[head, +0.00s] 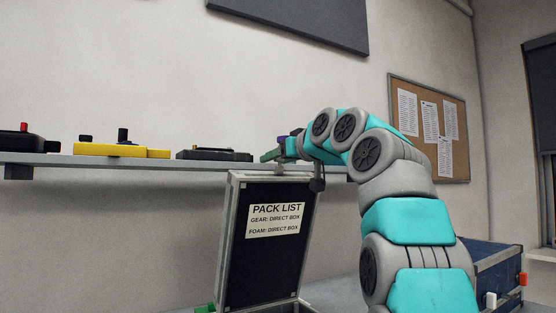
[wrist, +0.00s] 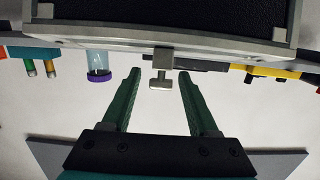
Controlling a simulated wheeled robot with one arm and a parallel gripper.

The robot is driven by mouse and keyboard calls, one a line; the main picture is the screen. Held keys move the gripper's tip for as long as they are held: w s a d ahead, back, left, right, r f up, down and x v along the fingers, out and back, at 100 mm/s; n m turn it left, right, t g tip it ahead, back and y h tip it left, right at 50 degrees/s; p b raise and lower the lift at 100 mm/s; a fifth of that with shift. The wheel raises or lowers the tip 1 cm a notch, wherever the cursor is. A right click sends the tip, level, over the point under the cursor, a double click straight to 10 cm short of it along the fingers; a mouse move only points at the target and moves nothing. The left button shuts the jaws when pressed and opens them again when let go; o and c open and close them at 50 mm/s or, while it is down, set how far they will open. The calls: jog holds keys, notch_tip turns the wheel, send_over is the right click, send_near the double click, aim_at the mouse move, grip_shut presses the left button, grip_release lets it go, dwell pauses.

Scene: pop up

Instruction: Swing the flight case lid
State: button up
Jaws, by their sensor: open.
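The flight case lid (head: 240,270) stands upright and leans back slightly, its black inner face showing a white pack list label (head: 275,220). Its metal-framed edge (wrist: 235,47) crosses the top of the wrist view. A small metal latch tab (wrist: 161,83) sticks out from that edge. My gripper (head: 268,156) is at the top edge of the lid in the head view. In the wrist view its green fingers (wrist: 158,75) are open, one on each side of the tab with gaps between. The case body is mostly below the head view.
A wall shelf (head: 100,160) runs behind the lid, carrying a yellow device (head: 120,151) and a black device (head: 215,155). In the wrist view a purple-capped clear container (wrist: 98,62) is near the left finger. A blue crate (head: 495,270) stands at the right.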

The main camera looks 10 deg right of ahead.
jog(key=shift+s, duration=0.15)
jog(key=f+b+v, duration=0.1)
jog(key=v, duration=0.6)
jog(key=shift+s+r+b, duration=0.25)
jog(key=shift+r+b, duration=0.15)
jog(key=shift+r, duration=0.15)
jog(key=shift+d, duration=0.1)
